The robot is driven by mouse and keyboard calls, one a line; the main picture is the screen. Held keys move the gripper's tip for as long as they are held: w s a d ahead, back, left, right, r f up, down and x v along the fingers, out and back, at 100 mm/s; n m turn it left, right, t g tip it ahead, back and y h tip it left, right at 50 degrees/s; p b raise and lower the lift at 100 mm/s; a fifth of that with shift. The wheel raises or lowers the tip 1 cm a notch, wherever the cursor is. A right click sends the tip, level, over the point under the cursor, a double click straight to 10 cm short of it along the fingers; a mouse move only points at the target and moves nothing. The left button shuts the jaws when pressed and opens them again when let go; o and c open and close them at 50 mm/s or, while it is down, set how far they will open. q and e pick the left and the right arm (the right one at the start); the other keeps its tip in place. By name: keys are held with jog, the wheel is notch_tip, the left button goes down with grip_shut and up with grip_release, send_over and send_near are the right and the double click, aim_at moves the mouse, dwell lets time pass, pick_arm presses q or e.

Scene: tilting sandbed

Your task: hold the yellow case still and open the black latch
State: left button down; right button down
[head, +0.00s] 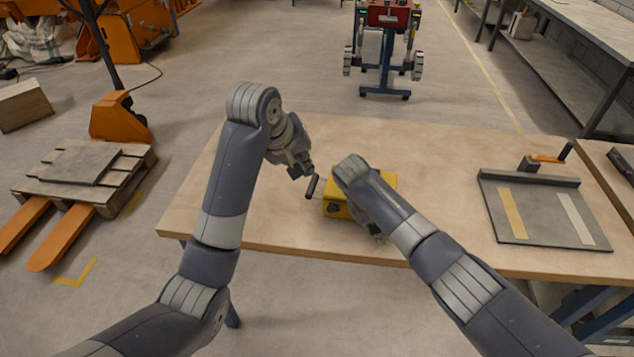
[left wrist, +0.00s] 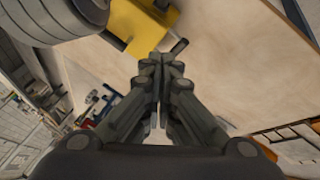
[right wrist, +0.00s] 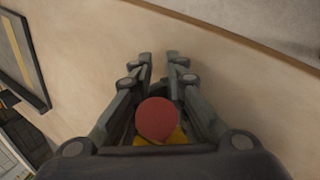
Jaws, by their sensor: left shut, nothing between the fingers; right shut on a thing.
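The yellow case (head: 341,208) sits near the table's front edge, partly hidden by my right arm. The black latch (head: 312,187) sticks out at its left side as a dark bar. In the left wrist view the case (left wrist: 135,28) and the dark bar of the latch (left wrist: 179,47) lie just past my fingertips. My left gripper (head: 308,174) is shut and empty, close above the latch; contact cannot be told. My right gripper (head: 378,236) is at the case's right end. In the right wrist view a red round knob (right wrist: 156,120) and some yellow show between its fingers.
The wooden table (head: 262,215) is clear to the left of the case and behind it. A grey tray with two strips (head: 540,222) lies at the right. An orange pallet truck (head: 118,120) and a pallet stand on the floor at left.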

aim_at(333, 208)
pick_arm(q)
jog(key=w+d+f, duration=0.1)
jog(key=d+f, duration=0.3)
jog(key=f, duration=0.6)
jog(key=shift+w+f, duration=0.2)
jog(key=shift+w, duration=0.1)
jog(key=shift+s+d+f, duration=0.1)
jog(key=shift+s+f, duration=0.25)
jog(key=shift+s, duration=0.2)
jog(key=shift+s+d+f, duration=0.1)
jog(key=shift+s+f, duration=0.25)
jog(key=shift+s, duration=0.2)
pick_arm(e)
jog(key=shift+r, duration=0.1)
jog(key=shift+w, duration=0.1)
pick_arm(q)
jog(key=shift+w, duration=0.1)
